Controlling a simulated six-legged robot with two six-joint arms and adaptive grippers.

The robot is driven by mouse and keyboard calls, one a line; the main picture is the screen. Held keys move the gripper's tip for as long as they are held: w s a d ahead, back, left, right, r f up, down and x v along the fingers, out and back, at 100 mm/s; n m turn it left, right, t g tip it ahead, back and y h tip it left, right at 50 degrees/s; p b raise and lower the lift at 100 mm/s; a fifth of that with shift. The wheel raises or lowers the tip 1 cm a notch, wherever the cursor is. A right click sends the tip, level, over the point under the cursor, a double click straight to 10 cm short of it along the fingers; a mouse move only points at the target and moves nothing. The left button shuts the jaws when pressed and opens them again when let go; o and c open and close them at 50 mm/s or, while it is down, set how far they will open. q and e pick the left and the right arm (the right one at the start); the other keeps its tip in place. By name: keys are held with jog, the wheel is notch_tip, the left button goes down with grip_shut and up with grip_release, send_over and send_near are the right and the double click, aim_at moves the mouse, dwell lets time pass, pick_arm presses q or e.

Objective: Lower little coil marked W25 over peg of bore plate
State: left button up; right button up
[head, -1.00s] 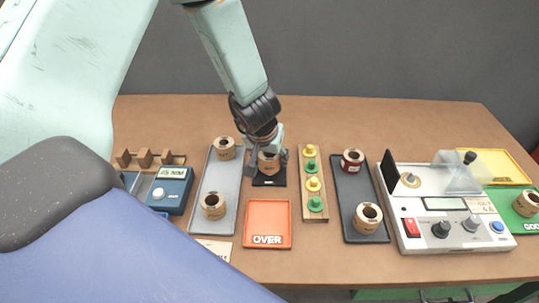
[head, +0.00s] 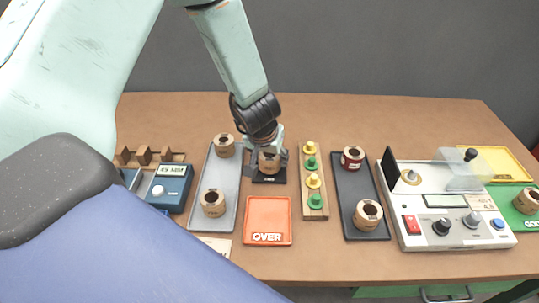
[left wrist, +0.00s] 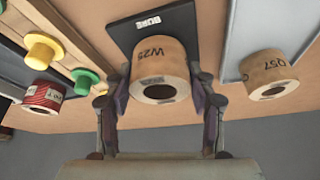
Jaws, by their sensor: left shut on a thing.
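The little coil marked W25 (left wrist: 158,65) is a tan ring with a dark bore, held between the two fingers of my left gripper (left wrist: 160,95). In the head view my left gripper (head: 268,160) comes down from above, shut on the coil (head: 269,163). The coil is over the black bore plate (head: 270,180), whose BORE label shows in the left wrist view beside the plate's dark surface (left wrist: 130,30). The peg is hidden by the coil. I cannot tell whether the coil rests on the plate or is slightly above it. My right gripper is not in view.
A grey tray (head: 222,180) with two tan coils, one marked Q57 (left wrist: 268,70), is left of the plate. A wooden strip (head: 314,205) with yellow and green pegs is to its right. An orange OVER tray (head: 267,209) lies in front. A blue meter (head: 170,189) stands farther left.

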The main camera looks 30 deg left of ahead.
pick_arm(q)
jog(key=shift+f, duration=0.1)
dwell(0.3)
jog(key=shift+f+b, duration=0.25)
jog(key=shift+b, duration=0.05)
jog(key=o, duration=1.3)
jog(key=shift+o, duration=0.2)
jog(key=o, duration=0.4)
jog(key=shift+r, duration=0.1)
notch_tip(320, 180, up, 9)
jog(key=p, duration=1)
jog(key=shift+f, duration=0.2)
jog(key=shift+f, duration=0.2)
